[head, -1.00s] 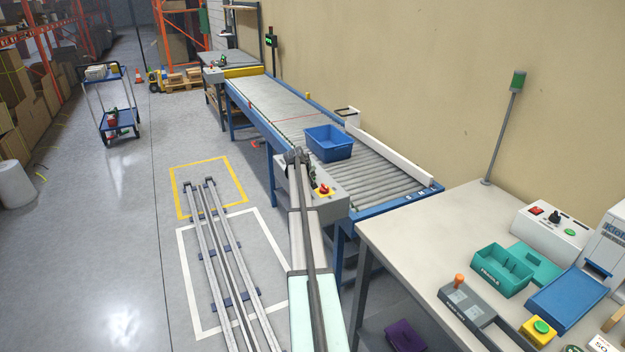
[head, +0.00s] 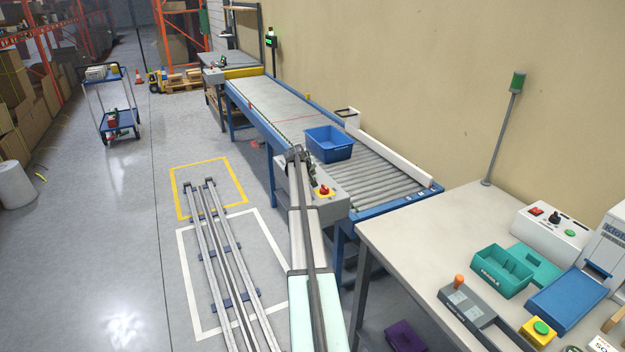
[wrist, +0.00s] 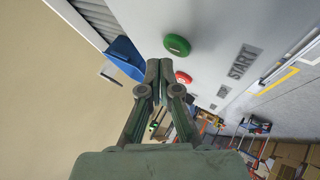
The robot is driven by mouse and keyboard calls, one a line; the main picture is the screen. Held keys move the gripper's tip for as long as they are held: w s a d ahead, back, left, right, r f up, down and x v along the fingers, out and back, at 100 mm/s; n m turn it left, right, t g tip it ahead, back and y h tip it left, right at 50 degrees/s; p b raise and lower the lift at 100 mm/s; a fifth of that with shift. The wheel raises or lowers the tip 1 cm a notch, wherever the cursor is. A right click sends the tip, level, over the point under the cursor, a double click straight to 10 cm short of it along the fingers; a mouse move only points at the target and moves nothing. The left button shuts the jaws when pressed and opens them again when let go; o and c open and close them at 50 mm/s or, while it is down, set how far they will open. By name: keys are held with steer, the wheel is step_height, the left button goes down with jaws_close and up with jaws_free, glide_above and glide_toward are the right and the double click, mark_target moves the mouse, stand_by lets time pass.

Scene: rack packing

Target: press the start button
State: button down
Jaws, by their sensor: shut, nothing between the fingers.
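The round green button (wrist: 177,45) sits on a pale panel (wrist: 215,40) in the wrist view, with the printed word START (wrist: 243,62) to its right. My gripper (wrist: 157,72) is shut and empty; its tips appear just below and left of the green button, apart from it in the picture. A red button (wrist: 184,77) lies right of the fingertips. In the head view, my gripper (head: 299,157) is small and dark beside the conveyor's grey control box (head: 334,206).
A blue tote (head: 329,144) stands on the roller conveyor (head: 375,172) just behind my gripper. A white workbench (head: 400,235) at right holds teal bins, a blue tray and other controls, including a yellow box with a green button (head: 541,328). The floor at left is mostly open.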

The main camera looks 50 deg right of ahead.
steer(key=shift+r, duration=0.2)
steer(key=shift+r+p, duration=0.7)
steer(key=shift+r, duration=1.65)
